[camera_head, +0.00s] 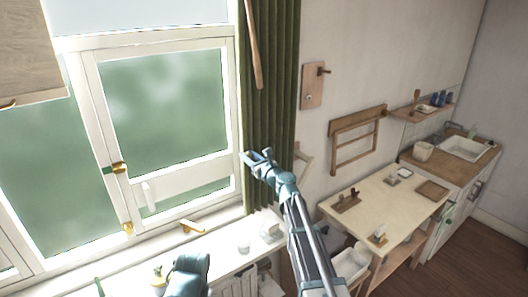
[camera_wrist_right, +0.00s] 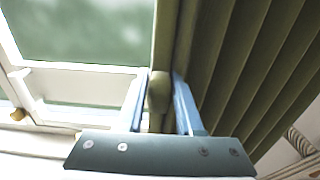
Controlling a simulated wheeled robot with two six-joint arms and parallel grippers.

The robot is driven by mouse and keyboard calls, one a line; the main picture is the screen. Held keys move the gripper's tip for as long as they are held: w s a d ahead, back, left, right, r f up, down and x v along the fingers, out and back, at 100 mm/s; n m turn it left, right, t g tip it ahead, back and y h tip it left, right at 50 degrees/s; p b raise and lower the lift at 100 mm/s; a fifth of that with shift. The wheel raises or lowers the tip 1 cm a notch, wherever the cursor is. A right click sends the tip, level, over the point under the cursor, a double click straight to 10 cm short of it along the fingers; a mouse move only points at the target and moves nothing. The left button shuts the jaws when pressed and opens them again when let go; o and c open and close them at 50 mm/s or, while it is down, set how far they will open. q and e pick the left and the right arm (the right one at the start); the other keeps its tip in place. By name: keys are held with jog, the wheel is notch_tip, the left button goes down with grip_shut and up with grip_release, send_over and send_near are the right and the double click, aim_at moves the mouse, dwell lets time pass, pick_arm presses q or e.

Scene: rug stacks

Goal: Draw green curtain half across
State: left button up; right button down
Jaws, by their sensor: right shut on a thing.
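The green curtain (camera_head: 270,110) hangs in gathered vertical folds at the right side of the window, and most of the glass is uncovered. In the right wrist view its folds (camera_wrist_right: 245,60) fill the upper right. My right gripper (camera_head: 257,157) is at the curtain's window-side edge, low on the curtain. In the right wrist view the fingers (camera_wrist_right: 158,105) are on both sides of a rounded olive-green part of that edge and shut on it.
A wooden rod (camera_head: 254,45) hangs before the curtain, above my right gripper. The window (camera_head: 160,105) has brass handles. Small items stand on the sill (camera_head: 225,262). A table (camera_head: 385,205) and a sink counter (camera_head: 450,165) stand at right.

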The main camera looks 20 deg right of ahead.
jog(key=s+a, duration=0.3)
jog(key=a, duration=0.6)
jog(key=s+a, duration=0.4)
jog(key=a, duration=0.6)
jog(key=shift+s+a, duration=0.15)
jog(key=shift+a, duration=0.05)
jog(key=c, duration=1)
grip_release()
jog(key=o, duration=0.4)
jog(key=shift+a, duration=0.3)
jog(key=shift+o, duration=0.2)
jog(key=shift+d, duration=0.1)
